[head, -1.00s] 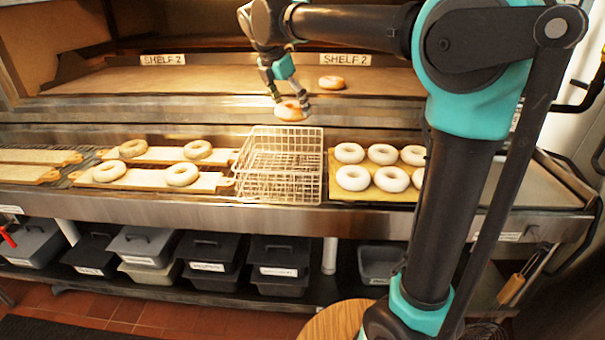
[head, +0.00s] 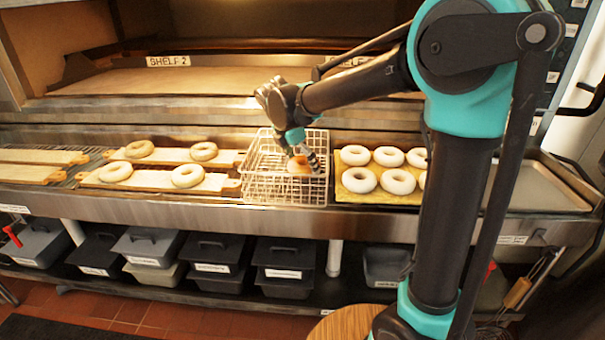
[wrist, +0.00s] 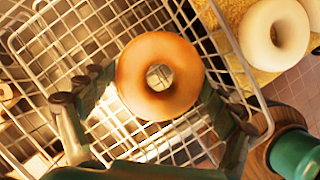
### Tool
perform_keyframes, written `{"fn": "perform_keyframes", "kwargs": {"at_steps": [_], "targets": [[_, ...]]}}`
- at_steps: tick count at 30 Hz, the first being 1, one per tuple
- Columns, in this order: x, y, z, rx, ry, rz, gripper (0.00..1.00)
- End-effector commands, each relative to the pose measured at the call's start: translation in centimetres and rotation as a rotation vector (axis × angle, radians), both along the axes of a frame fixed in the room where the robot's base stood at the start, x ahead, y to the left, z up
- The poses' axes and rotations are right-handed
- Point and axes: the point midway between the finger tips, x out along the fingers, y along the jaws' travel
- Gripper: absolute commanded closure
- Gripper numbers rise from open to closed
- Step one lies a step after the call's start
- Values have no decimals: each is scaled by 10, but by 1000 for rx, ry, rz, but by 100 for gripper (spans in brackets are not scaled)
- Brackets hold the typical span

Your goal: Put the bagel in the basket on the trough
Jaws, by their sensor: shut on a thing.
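A golden-brown bagel (head: 299,165) is between the fingers of my gripper (head: 300,162), inside the white wire basket (head: 285,190) on the trough. In the wrist view the bagel (wrist: 160,77) sits between the two dark fingers (wrist: 158,110), with the basket's wire grid (wrist: 75,35) around and below it. My gripper is shut on the bagel. In the head view the bagel shows at about the basket's rim height or lower; whether it touches the basket floor I cannot tell.
Wooden boards (head: 165,178) with pale bagels (head: 188,176) lie left of the basket. A yellow cloth tray (head: 350,197) with several white bagels (head: 398,182) stands close on its right. The oven shelf (head: 170,82) is behind. Black and grey bins (head: 213,255) stand below.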

Motion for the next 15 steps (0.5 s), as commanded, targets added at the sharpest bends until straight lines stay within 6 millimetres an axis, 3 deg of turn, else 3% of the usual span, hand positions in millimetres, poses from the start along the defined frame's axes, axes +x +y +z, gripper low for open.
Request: {"fn": "perform_keyframes", "kwargs": {"at_steps": [9,15], "targets": [[0,0,-36,0,0,0,43],[0,0,-39,0,0,0,43]]}}
